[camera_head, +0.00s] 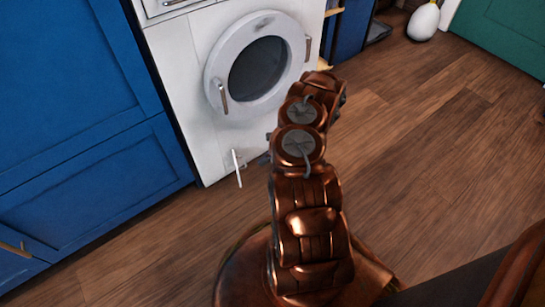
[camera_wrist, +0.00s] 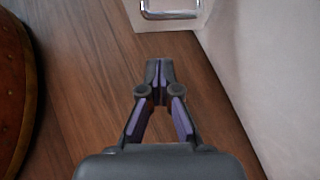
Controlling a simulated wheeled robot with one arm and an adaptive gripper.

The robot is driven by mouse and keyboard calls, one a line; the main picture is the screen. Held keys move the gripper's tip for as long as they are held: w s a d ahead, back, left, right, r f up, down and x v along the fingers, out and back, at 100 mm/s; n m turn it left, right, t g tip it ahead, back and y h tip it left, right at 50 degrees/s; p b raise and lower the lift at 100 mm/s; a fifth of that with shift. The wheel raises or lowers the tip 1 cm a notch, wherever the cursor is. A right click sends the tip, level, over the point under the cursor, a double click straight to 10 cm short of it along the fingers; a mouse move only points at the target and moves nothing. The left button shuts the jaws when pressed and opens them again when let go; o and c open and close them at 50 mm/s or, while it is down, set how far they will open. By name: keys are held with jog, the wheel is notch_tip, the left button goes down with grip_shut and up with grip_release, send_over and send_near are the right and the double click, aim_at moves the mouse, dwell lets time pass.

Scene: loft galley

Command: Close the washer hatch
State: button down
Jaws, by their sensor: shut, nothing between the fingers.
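The white washer (camera_head: 185,85) stands against the blue cabinets. Its round hatch (camera_head: 222,55) has a white ring, a dark glass window and an upright metal handle (camera_head: 223,97) on its left side. The hatch looks flush or nearly flush with the front; a small gap cannot be told from this angle. My gripper (camera_wrist: 159,70) is shut and empty in the wrist view, low over the wood floor beside a pale panel. In the head view my arm reaches to the washer's lower right and hides most of the gripper.
A chrome loop handle (camera_wrist: 170,12) shows at the top of the wrist view. Blue cabinets (camera_head: 75,90) are at left. Wood floor (camera_head: 430,150) is clear at right, before a green panel (camera_head: 505,35).

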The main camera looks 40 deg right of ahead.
jog(key=shift+w+a+r+b, duration=0.15)
jog(key=shift+w+a+b, duration=0.3)
jog(key=shift+a, duration=0.5)
jog(key=shift+w+a+r+b, duration=0.2)
jog(key=shift+w+a, duration=0.3)
jog(key=shift+a, duration=0.4)
